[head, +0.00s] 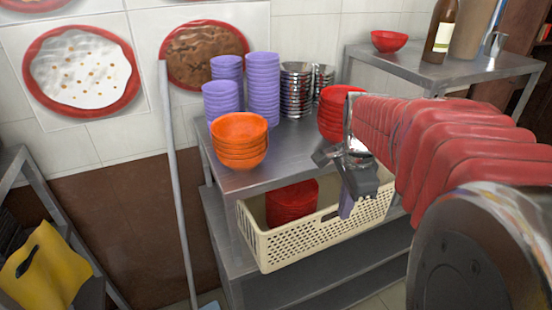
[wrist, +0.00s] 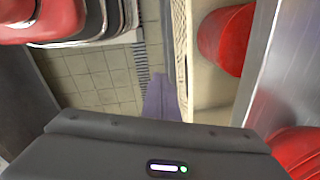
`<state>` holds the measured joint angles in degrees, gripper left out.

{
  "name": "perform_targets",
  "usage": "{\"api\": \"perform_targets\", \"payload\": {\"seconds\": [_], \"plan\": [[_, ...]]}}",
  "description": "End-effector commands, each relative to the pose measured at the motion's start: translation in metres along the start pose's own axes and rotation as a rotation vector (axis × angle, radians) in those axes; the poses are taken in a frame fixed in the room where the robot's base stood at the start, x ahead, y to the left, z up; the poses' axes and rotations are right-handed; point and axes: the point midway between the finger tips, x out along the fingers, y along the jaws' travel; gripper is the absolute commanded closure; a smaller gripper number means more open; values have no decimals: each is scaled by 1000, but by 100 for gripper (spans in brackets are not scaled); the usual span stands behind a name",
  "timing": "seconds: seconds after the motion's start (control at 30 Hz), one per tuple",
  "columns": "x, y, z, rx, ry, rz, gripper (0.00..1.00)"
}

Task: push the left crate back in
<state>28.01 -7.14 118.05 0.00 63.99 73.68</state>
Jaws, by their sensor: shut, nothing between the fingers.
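A cream perforated crate (head: 300,243) sits on the shelf below the steel top and sticks out past its front edge. My gripper (head: 346,208) is shut and empty, pointing down at the right half of the crate's front wall. In the wrist view its fingertips (wrist: 162,88) are just outside that wall, over the floor; I cannot tell if they touch it.
Orange bowls (head: 240,142), purple bowls (head: 263,90), metal cups (head: 296,88) and red bowls (head: 335,112) stand on the steel top (head: 285,150) above the crate. A pole (head: 178,180) leans at left. A yellow item (head: 45,265) lies at far left. A lower shelf (head: 340,275) is bare.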

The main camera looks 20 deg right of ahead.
Motion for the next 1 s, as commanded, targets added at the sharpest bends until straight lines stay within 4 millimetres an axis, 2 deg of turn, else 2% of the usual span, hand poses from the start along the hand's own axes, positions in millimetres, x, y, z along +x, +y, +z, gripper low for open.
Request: {"api": "perform_targets", "payload": {"seconds": [0.37,0.8,1.0], "plan": [[-6,-15,-19,559,1,50,100],[-23,-18,-20,1171,24,77,100],[-24,-14,-19,1350,37,90,100]]}}
